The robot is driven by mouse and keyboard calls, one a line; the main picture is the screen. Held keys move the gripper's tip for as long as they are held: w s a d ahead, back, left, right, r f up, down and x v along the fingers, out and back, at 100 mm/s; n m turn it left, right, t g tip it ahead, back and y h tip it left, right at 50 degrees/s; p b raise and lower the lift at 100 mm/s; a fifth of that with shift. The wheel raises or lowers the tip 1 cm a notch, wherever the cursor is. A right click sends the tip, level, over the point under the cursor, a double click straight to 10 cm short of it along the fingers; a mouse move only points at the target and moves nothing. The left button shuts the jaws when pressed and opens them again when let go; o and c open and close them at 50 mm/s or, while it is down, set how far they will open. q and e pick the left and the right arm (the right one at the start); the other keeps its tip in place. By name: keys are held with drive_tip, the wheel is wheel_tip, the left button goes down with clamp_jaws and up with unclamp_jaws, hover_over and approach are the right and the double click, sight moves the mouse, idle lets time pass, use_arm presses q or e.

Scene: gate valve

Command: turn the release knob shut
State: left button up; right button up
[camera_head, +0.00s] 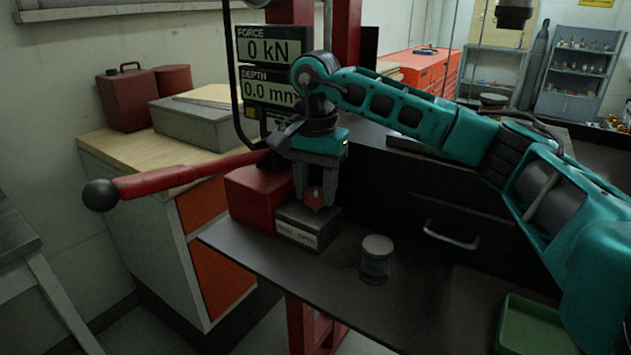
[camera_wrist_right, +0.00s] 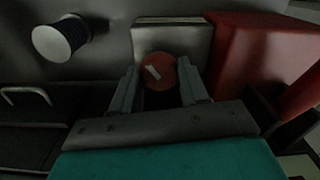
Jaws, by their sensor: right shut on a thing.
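The release knob (camera_head: 315,197) is a small red-orange knob on top of a grey metal block (camera_head: 305,232) with a label on its front. My right gripper (camera_head: 315,200) points down over the block and is shut on the knob, a finger on each side. In the right wrist view the round knob (camera_wrist_right: 158,72) with a pale mark on top sits between the two fingers (camera_wrist_right: 158,90). My left gripper is in no view.
A red housing (camera_head: 255,197) stands left of the block, with a long red lever (camera_head: 165,180) ending in a black ball. A grey cylinder (camera_head: 376,257) stands on the dark bench at right. A green tray (camera_head: 530,325) lies at the lower right. A display (camera_head: 270,50) reads 0 kN and 0.0 mm.

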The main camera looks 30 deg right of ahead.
sight(316, 191)
drive_tip(key=m, duration=0.3)
drive_tip(key=shift+r+m+p, duration=0.1)
drive_tip(key=shift+m+p, duration=0.2)
drive_tip(key=shift+p, duration=0.05)
drive_tip(key=shift+m, duration=1.8)
drive_tip(key=shift+d, duration=0.1)
drive_tip(key=o, duration=1.1)
drive_tip(key=shift+c, duration=0.2)
wheel_tip(316, 191, up, 13)
drive_tip(key=shift+f, duration=0.2)
